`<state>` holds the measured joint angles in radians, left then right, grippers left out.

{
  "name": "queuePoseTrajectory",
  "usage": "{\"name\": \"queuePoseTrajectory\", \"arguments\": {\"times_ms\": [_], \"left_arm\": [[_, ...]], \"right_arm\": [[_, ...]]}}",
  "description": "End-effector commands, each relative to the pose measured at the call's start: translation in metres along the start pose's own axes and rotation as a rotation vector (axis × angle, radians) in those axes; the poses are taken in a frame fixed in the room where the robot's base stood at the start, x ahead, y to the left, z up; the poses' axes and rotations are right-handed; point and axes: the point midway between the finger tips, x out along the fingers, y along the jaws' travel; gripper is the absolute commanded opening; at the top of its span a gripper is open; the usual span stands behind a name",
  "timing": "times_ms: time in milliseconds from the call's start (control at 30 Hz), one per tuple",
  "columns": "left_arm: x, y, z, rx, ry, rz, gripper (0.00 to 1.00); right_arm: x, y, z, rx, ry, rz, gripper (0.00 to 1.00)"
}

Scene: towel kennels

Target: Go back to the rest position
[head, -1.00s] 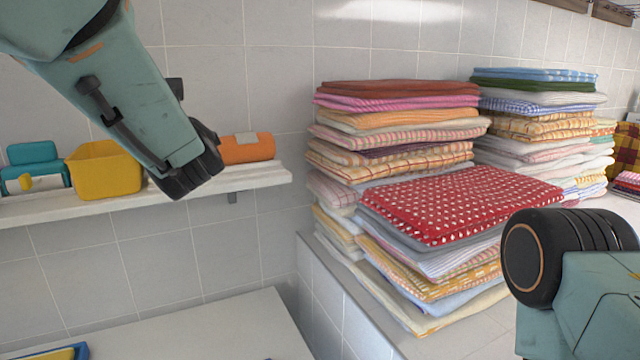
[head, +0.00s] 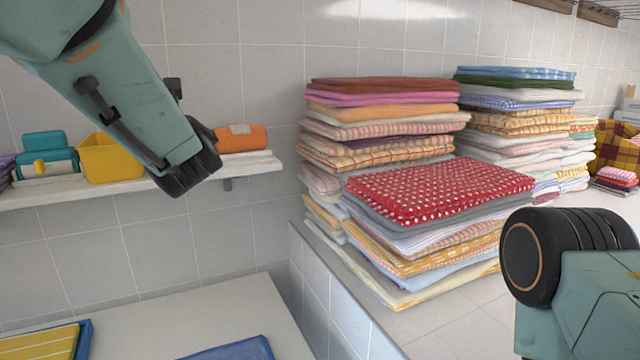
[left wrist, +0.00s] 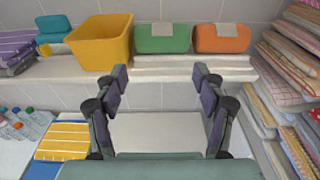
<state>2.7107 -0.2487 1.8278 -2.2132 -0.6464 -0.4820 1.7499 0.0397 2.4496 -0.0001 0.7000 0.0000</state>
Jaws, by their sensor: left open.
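My left gripper shows in the left wrist view (left wrist: 160,90), its two fingers spread wide with nothing between them. It faces the white shelf (left wrist: 60,72) and stays apart from the things on it.
The shelf holds a yellow bin (head: 112,158), an orange rolled towel (head: 242,138), a green one (left wrist: 163,38) and a teal item (head: 48,150). Tall towel stacks (head: 400,215) stand on a tiled ledge to the right. A yellow striped towel (left wrist: 62,140) and bottles (left wrist: 20,124) lie below left.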

Motion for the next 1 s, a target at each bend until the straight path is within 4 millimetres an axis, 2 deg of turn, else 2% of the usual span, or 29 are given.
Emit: {"name": "queuePoseTrajectory", "arguments": {"times_ms": [167, 367, 467, 567, 600, 800, 1000], "left_arm": [[-0.002, -0.001, -0.035, -0.159, 0.152, 0.002, 0.7], [-0.014, 0.005, -0.085, -0.366, 0.34, 0.049, 0.7], [-0.025, 0.007, -0.119, -0.501, 0.457, 0.088, 0.7], [-0.043, 0.007, -0.169, -0.673, 0.603, 0.147, 0.7], [-0.052, 0.007, -0.194, -0.753, 0.671, 0.18, 0.7], [-0.101, 0.0, -0.311, -1.173, 0.955, 0.386, 0.7], [-0.145, 0.0, -0.412, -1.612, 1.102, 0.669, 0.7]], "right_arm": [[0.0, 0.0, 0.0, 0.0, 0.0, 0.0, 0.7], [0.0, 0.0, 0.0, 0.0, 0.0, 0.0, 0.7], [0.001, 0.0, 0.0, 0.0, 0.0, 0.0, 0.7], [0.007, 0.0, 0.0, 0.0, 0.0, 0.0, 0.7], [0.011, 0.0, 0.0, 0.0, 0.0, 0.0, 0.7], [0.033, 0.0, 0.0, 0.0, 0.0, 0.0, 0.7], [0.062, 0.001, 0.0, 0.0, 0.0, 0.0, 0.7]]}}
